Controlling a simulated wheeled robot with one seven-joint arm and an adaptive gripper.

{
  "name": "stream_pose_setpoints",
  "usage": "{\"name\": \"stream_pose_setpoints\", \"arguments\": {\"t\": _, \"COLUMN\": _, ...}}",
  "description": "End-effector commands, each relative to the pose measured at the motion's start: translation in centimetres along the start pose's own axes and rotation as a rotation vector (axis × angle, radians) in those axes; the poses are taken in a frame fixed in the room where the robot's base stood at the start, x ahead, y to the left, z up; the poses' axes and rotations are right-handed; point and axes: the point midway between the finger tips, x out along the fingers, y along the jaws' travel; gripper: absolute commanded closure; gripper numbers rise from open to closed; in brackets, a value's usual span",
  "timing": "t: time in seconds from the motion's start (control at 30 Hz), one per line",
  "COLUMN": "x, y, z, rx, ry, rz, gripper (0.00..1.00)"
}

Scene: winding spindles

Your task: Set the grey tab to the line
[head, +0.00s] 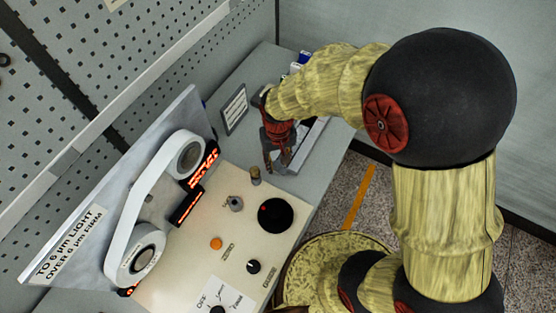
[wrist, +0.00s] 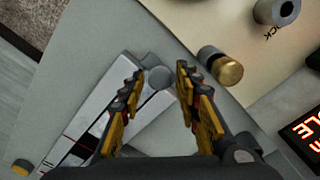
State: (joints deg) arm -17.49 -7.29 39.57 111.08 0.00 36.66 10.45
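In the wrist view a grey piece with a rounded end, which looks like the grey tab (wrist: 158,78), sits at the upper end of a white marked plate (wrist: 98,103). The plate carries black blocks and thin lines, one of them red (wrist: 80,138). My gripper (wrist: 160,73) is open, with one finger on each side of the grey piece; I cannot tell whether either touches it. The fingers and palm hide part of the plate. In the head view my gripper (head: 277,168) points down at the plate's near end, and the tab cannot be made out.
A brass-topped knob (wrist: 220,66) stands close to the right finger, and a grey cylinder (wrist: 276,11) lies beyond it. A small framed card (head: 235,108) stands behind my gripper.

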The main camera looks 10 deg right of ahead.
Motion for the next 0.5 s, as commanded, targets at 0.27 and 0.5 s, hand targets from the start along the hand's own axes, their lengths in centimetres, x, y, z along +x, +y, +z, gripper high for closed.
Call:
{"name": "stream_pose_setpoints", "arguments": {"t": 0.27, "x": -0.01, "y": 0.0, "z": 0.0, "rx": 0.0, "ry": 0.0, "rz": 0.0, "gripper": 0.85}}
{"name": "stream_pose_setpoints", "arguments": {"t": 0.5, "x": -0.02, "y": -0.01, "z": -0.01, "rx": 0.0, "ry": 0.0, "rz": 0.0, "gripper": 0.99}}
